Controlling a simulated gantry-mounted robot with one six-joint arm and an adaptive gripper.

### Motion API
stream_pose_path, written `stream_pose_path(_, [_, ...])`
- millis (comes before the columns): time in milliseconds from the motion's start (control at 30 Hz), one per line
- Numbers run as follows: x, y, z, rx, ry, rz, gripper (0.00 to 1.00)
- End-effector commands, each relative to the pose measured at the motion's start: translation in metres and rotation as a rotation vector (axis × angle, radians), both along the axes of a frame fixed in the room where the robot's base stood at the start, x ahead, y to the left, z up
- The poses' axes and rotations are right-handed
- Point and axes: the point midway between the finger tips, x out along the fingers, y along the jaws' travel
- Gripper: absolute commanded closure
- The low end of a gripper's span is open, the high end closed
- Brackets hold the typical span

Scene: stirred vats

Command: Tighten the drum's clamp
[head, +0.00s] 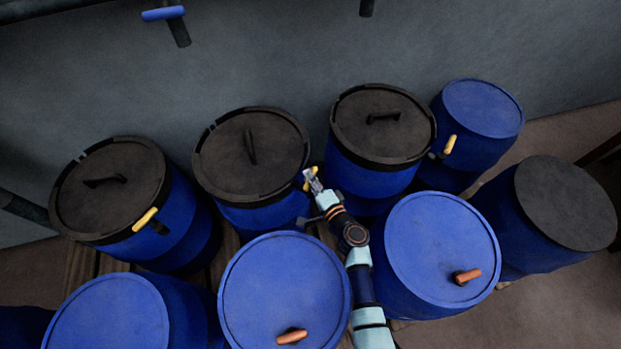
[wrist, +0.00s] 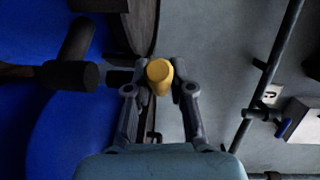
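A blue drum (head: 262,218) with a black lid (head: 225,155) stands in the back row, left of my gripper. A short yellow clamp handle (head: 306,184) shows at the right side of its rim. My gripper (head: 311,180) is at this handle, partly covering it. In the wrist view the rounded end of the yellow handle (wrist: 159,74) sits between the two fingers of my gripper (wrist: 160,88), which appear to touch it on both sides. The dark rim and blue drum wall lie to the left there. The rest of the clamp is mostly hidden.
Black-lidded drums stand close on both sides, one at left (head: 105,185) with a yellow handle (head: 145,219) and one at right (head: 375,120). Blue-lidded drums (head: 285,280) with orange handles stand in front. Wall pipes (wrist: 270,75) show right in the wrist view.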

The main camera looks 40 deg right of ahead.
Motion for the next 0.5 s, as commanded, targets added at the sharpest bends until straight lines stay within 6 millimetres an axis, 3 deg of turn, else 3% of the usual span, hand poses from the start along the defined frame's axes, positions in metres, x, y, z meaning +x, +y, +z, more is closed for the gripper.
stream_pose_path(233, [0.0008,0.0012,-0.0025,-0.001,0.002,-0.025,1.00])
stream_pose_path(500, [0.0016,0.0023,-0.0031,0.000,0.004,-0.214,1.00])
